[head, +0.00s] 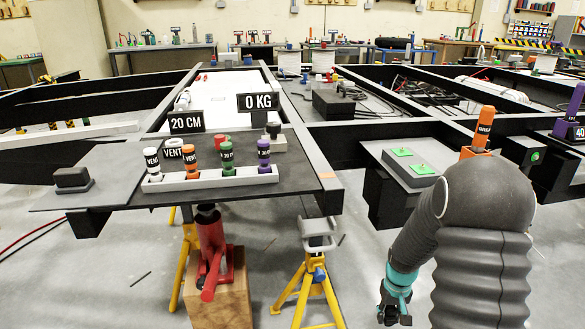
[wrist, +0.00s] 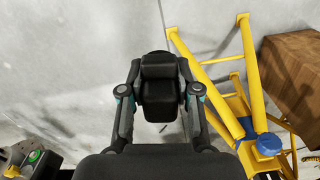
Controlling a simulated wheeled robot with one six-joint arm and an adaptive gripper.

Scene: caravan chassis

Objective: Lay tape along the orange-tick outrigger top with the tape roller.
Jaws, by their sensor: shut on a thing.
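My gripper (wrist: 160,100) is shut on a black block-like tool (wrist: 160,78) in the wrist view, with one finger on each side. It may be the tape roller, but its working end is not clear. In the head view my gripper (head: 394,305) points down at the lower right, below frame height and right of a yellow stand; the held tool is hard to make out there. A small orange mark (head: 327,202) shows at the near right corner of the black chassis frame (head: 318,165). I cannot tell whether this is the orange-tick outrigger.
A yellow jack stand (head: 308,285) and a red jack (head: 212,250) on a wooden block (head: 222,292) stand under the frame. A white rack (head: 210,180) holds several labelled bottles. The floor below my gripper looks clear.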

